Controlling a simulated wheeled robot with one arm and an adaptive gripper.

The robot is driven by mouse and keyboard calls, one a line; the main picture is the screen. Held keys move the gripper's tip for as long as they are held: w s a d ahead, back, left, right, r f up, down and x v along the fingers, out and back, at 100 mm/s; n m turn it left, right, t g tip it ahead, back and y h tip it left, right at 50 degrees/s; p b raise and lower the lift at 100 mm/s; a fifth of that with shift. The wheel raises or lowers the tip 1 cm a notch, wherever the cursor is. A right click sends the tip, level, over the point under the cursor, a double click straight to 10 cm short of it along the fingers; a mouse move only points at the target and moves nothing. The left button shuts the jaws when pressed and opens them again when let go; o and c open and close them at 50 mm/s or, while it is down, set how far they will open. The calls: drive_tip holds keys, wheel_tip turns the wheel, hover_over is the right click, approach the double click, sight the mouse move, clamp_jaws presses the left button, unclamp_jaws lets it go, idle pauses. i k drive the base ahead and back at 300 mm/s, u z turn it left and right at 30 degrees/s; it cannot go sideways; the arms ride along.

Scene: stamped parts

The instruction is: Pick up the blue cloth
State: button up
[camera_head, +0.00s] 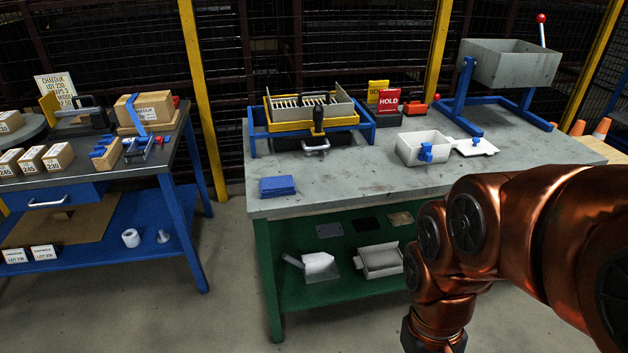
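The blue cloth (277,186) lies flat and folded on the grey top of the right workbench (350,175), near its front left corner. Nothing rests on it and nothing touches it. My copper-coloured arm fills the lower right, in front of the bench. Its end reaches down past the bottom edge of the picture, so my gripper is not in view. The arm is well to the right of the cloth and apart from it.
Behind the cloth stands a blue and yellow sorting rack (310,115). Right of it are a red HOLD sign (388,102), a white open box (420,150) and a grey hopper (510,65). The left bench (100,180) stands across a floor gap. The bench top right of the cloth is clear.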

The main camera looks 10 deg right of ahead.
sight(270, 187)
drive_tip(key=z, duration=0.15)
drive_tip(key=i, duration=0.85)
drive_tip(key=u, duration=2.2)
